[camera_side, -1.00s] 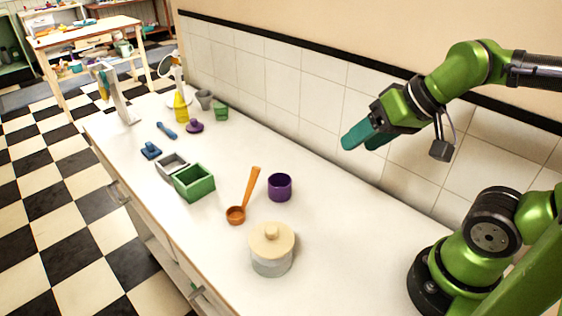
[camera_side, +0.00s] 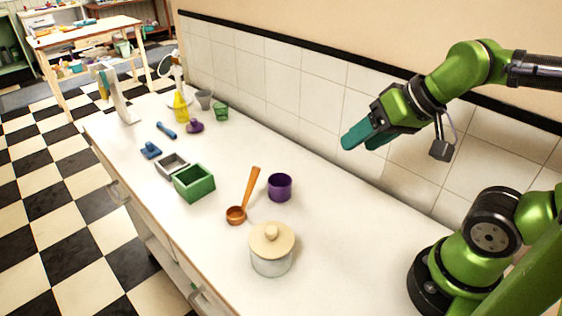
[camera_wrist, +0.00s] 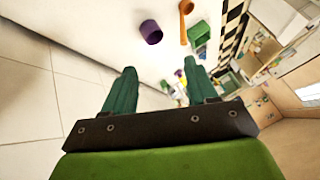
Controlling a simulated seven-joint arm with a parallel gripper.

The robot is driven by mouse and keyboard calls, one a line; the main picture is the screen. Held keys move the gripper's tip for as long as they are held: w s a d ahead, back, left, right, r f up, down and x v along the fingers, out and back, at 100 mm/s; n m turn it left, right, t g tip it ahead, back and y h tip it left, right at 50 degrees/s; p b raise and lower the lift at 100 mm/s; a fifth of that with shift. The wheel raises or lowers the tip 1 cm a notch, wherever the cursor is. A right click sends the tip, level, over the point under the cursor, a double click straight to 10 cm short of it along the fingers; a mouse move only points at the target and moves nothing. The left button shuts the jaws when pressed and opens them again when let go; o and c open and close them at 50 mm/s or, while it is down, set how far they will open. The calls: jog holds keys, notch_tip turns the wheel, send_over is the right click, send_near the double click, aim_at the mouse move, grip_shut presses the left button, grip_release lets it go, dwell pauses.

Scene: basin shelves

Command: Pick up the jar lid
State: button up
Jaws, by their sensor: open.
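The jar lid (camera_side: 272,237) is a cream disc with a round knob. It sits on top of a pale grey jar (camera_side: 271,263) near the front of the white counter in the side view. My gripper (camera_side: 364,142) has teal fingers and hangs in the air in front of the tiled wall, up and to the right of the lid and well apart from it. The gripper (camera_wrist: 160,82) also shows in the wrist view, with its two fingers spread and nothing between them. I do not make out the jar or lid in the wrist view.
A purple cup (camera_side: 280,188) and an orange ladle (camera_side: 237,213) stand behind the jar. A green box (camera_side: 194,184) and a grey box (camera_side: 172,166) are farther left. The tiled wall (camera_side: 310,95) borders the counter. The counter right of the jar is clear.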

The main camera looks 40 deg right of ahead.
jog(key=n+g+h, duration=0.2)
jog(key=n+g, duration=0.2)
jog(key=g, duration=0.3)
send_over(271, 230)
notch_tip(271, 230, down, 11)
jog(key=shift+s+r, duration=0.1)
jog(key=shift+r, duration=0.05)
jog(key=shift+f, duration=2.95)
jog(key=shift+c, duration=0.4)
grip_shut()
